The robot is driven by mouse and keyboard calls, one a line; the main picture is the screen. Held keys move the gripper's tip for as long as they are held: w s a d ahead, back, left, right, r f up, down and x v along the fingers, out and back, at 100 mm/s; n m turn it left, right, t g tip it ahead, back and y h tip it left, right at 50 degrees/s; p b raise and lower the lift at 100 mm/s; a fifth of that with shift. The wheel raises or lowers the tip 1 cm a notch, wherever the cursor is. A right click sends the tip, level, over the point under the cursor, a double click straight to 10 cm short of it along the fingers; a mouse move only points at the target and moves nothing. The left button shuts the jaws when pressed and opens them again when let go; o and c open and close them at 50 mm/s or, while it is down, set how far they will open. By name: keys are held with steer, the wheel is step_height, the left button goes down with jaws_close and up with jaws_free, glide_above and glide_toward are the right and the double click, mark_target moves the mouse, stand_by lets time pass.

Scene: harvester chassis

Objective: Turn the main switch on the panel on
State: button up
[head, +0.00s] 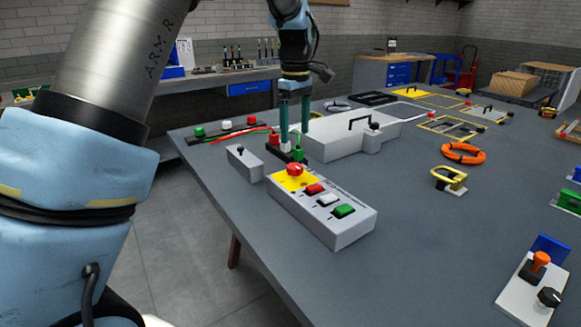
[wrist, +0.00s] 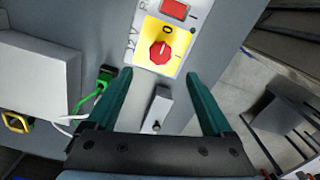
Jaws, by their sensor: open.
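The panel (head: 320,228) is a long light-grey box on the table. The main switch is a red rotary knob (head: 294,170) on a yellow plate at the panel's far end. The wrist view shows the knob (wrist: 160,51) with a "0" mark beside it; I cannot surely tell which mark it points to. My gripper (head: 294,146) points down, with its green fingers apart and nothing between them. It is above and behind the knob in the head view. In the wrist view the knob lies just beyond the fingertips (wrist: 158,73), roughly centred between them. No contact shows.
Red, white and green buttons (head: 343,211) sit along the panel. A small grey toggle box (head: 243,165) stands beside it, left of my gripper. A larger grey case (head: 340,140) with a black handle and green connectors (head: 298,154) is close to my fingers.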

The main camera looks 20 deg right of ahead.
mark_target(295, 166)
step_height(295, 166, down, 10)
steer(key=shift+r+p, duration=0.1)
steer(key=shift+p, duration=0.95)
steer(key=shift+c, duration=0.3)
jaws_close()
